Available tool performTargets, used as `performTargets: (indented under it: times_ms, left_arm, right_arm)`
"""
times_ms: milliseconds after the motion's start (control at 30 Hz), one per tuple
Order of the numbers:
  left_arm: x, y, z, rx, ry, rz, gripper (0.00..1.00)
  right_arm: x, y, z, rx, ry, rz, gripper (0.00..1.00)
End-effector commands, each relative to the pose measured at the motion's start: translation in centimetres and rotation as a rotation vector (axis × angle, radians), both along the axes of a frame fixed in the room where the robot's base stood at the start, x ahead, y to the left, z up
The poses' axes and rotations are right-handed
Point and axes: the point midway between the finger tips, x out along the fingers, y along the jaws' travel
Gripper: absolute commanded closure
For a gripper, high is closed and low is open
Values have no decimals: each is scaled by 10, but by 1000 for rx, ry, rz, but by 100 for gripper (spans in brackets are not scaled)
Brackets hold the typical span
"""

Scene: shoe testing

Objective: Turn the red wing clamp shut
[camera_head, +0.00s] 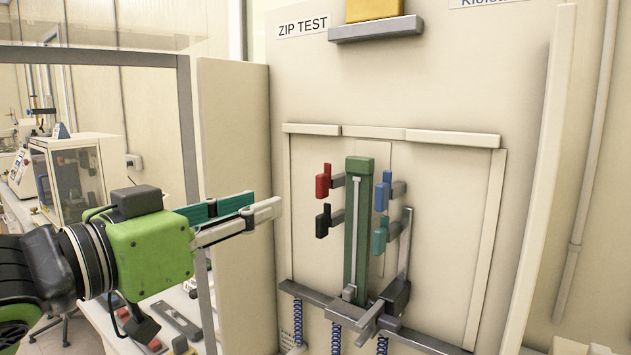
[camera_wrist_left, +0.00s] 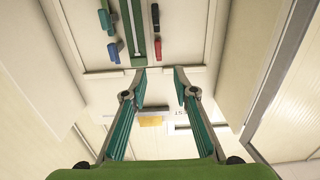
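The red wing clamp (camera_head: 323,182) sits at the upper left of a green upright post (camera_head: 359,215) on the zip test panel, with its red handle standing upright. In the left wrist view, which is upside down, the red clamp (camera_wrist_left: 158,48) shows beyond the fingertips. My left gripper (camera_head: 264,205) is open and empty, left of the red clamp and apart from it. Its two parted fingers also show in the left wrist view (camera_wrist_left: 160,72). My right gripper is not in view.
A black clamp (camera_head: 322,222) is just below the red one. Blue (camera_head: 382,196) and teal (camera_head: 379,241) clamps are on the post's right. A grey bar (camera_head: 318,295) crosses below. A cream side wall (camera_head: 233,150) stands behind my left gripper.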

Motion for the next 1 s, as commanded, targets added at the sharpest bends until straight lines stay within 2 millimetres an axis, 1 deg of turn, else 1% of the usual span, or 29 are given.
performTargets:
  times_ms: [33, 100, 167, 233, 367, 500, 700, 833, 1000]
  left_arm:
    - [-3, -1, 6, 0, -9, -4, 74]
    - [-4, -2, 9, -2, -11, -8, 74]
    - [-1, -5, 10, -3, -11, -10, 74]
    - [6, -10, 11, -4, -9, -10, 74]
    - [25, -24, 12, -4, -8, -11, 74]
    - [50, -42, 13, -4, -8, -9, 74]
    - [82, -65, 11, -3, -9, -8, 74]
    - [97, -75, 11, -3, -10, -7, 74]
    - [105, -81, 9, -1, -12, -6, 74]
  right_arm:
    - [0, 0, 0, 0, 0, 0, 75]
    - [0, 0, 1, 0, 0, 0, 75]
    - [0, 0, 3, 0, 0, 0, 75]
    - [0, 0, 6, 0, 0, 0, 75]
    - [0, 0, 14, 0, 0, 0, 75]
    - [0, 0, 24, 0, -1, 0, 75]
    - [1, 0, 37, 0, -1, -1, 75]
    - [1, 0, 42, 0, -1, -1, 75]
    - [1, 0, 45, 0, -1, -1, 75]
